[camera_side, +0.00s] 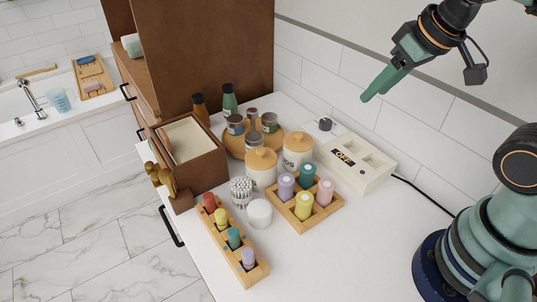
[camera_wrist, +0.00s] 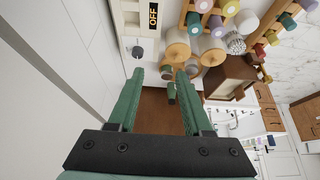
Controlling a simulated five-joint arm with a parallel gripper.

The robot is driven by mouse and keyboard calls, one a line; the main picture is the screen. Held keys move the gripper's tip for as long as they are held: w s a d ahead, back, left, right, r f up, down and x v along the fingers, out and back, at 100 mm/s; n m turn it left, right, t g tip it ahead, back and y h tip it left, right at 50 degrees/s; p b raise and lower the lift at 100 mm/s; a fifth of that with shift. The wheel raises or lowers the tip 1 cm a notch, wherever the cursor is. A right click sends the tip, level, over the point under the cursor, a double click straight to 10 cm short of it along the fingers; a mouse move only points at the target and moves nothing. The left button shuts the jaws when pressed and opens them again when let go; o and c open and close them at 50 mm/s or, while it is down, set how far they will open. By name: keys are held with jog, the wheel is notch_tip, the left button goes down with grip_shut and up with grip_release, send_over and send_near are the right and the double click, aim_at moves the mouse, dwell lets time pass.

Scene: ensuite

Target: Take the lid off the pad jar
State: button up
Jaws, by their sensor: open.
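Two cream jars with round wooden lids stand side by side on the white counter. The rear jar (camera_side: 298,158) has lettering ending in "DS", its start hidden by the front jar (camera_side: 261,176). Both lids, the rear one (camera_side: 299,139) and the front one (camera_side: 261,158), are on. My gripper (camera_side: 372,96) is high at the upper right in the side view, apart from the jars. In the wrist view its green fingers (camera_wrist: 159,74) are open with nothing held; a green bottle (camera_wrist: 171,92) shows beyond them. The jars appear there above the right finger.
Beside the jars are a tray of coloured rollers (camera_side: 305,222), a white box marked OFF (camera_side: 355,162), a round wooden tray (camera_side: 235,148) with tins, a swab holder (camera_side: 241,191) and a wooden rack (camera_side: 262,273). A tall brown cabinet (camera_side: 205,55) stands behind. The right counter is clear.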

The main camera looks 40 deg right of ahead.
jog(key=shift+o, duration=1)
jog(key=shift+w, duration=0.1)
jog(key=m+g, duration=0.6)
jog(key=m, duration=0.9)
send_over(260, 150)
notch_tip(260, 150, down, 4)
notch_tip(260, 150, down, 12)
jog(key=shift+f, duration=0.15)
